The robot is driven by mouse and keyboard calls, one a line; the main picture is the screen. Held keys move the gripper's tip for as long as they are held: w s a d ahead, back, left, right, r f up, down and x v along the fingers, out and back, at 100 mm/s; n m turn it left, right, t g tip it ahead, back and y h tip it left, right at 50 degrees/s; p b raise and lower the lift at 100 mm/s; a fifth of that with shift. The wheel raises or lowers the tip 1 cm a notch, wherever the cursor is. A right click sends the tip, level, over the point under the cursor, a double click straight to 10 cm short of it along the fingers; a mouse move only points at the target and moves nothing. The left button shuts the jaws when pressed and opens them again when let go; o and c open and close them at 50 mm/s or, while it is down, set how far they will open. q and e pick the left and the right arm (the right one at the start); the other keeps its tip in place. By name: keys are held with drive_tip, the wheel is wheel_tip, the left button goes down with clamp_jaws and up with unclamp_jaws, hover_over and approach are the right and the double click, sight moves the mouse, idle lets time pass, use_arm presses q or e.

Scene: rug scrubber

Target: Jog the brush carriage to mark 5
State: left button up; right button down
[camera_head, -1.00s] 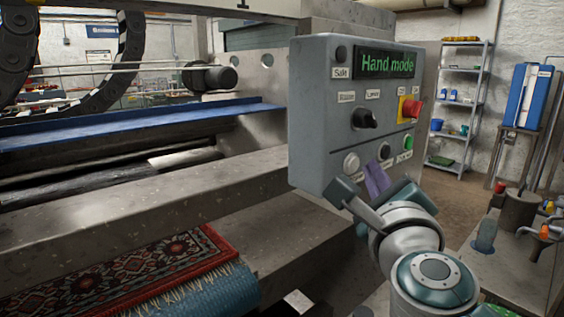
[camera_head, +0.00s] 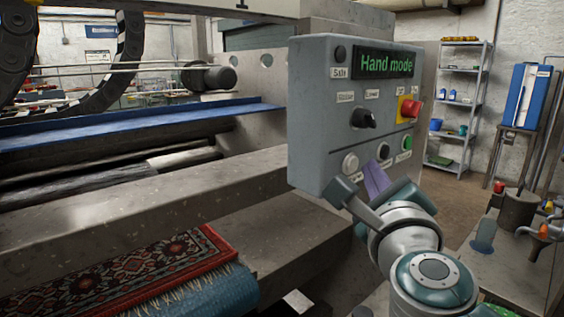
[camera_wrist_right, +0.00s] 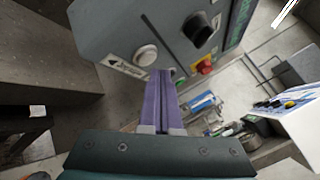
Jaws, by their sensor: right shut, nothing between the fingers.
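A grey control box (camera_head: 320,130) shows "Hand mode" in green on its display (camera_head: 386,64). Its lower row has a white button (camera_head: 350,163), a black button (camera_head: 383,151) and a green button (camera_head: 406,143). My right gripper (camera_head: 373,172), with purple fingers, is shut and empty just below the lower row, under the black button. In the right wrist view the closed fingers (camera_wrist_right: 160,76) point at the panel beside the white button (camera_wrist_right: 146,55). Contact cannot be told; the fingertips cover part of the panel. The brush carriage and mark 5 cannot be made out. My left gripper is not in view.
A black selector knob (camera_head: 366,119) and a red emergency stop (camera_head: 411,108) on yellow sit above the buttons. A patterned rug (camera_head: 120,276) lies under the machine's steel beam (camera_head: 150,205) at left. A shelf (camera_head: 459,105) stands behind at right.

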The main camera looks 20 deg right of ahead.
drive_tip(key=shift+w, duration=0.1)
drive_tip(key=shift+w+a, duration=0.15)
drive_tip(key=shift+w, duration=0.15)
idle(0.5)
